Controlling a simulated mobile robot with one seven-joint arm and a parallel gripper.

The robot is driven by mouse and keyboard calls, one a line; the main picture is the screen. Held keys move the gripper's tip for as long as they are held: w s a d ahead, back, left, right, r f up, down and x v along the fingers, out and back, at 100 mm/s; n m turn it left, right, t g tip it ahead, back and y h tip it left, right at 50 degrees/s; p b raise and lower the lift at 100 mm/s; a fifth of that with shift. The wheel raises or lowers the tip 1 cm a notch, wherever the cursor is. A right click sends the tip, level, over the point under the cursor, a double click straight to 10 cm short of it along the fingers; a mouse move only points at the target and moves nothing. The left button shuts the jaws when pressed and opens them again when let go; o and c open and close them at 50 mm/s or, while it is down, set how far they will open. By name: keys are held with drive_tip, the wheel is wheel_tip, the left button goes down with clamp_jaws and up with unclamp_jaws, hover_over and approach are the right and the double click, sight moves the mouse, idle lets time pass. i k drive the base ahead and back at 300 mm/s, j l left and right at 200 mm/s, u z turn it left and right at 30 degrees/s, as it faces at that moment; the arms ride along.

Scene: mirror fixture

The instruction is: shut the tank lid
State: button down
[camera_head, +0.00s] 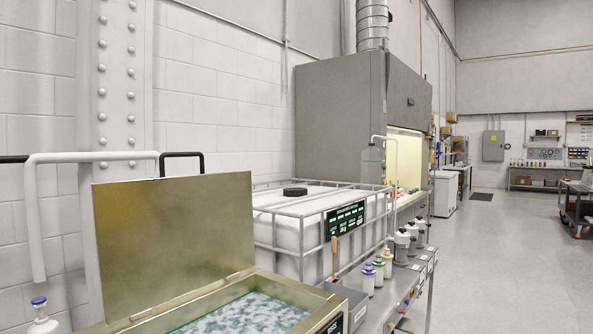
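The tank (288,289) is a brass-coloured metal box at the bottom of the head view, cut off by the lower edge. Its lid (172,238) stands open, raised near upright on the left side along a hinge at its lower edge. Bluish-white rippled liquid (243,314) shows inside the tank. A black bar handle (181,154) shows at the lid's top edge; I cannot tell whether it is fixed to the lid. My gripper is not in this view.
A white caged container (305,215) with a black cap stands right behind the tank. A bench (398,282) with several bottles runs along its right side. A white pipe (88,157) bends down left of the lid. The grey floor (500,255) at right is open.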

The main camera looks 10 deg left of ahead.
sight(161, 240)
drive_tip(key=i+u, duration=0.2)
drive_tip(key=u, duration=0.15)
drive_tip(key=i+l+u, duration=0.15)
drive_tip(key=u, duration=0.2)
drive_tip(key=i+l+u, duration=0.15)
drive_tip(key=u, duration=0.25)
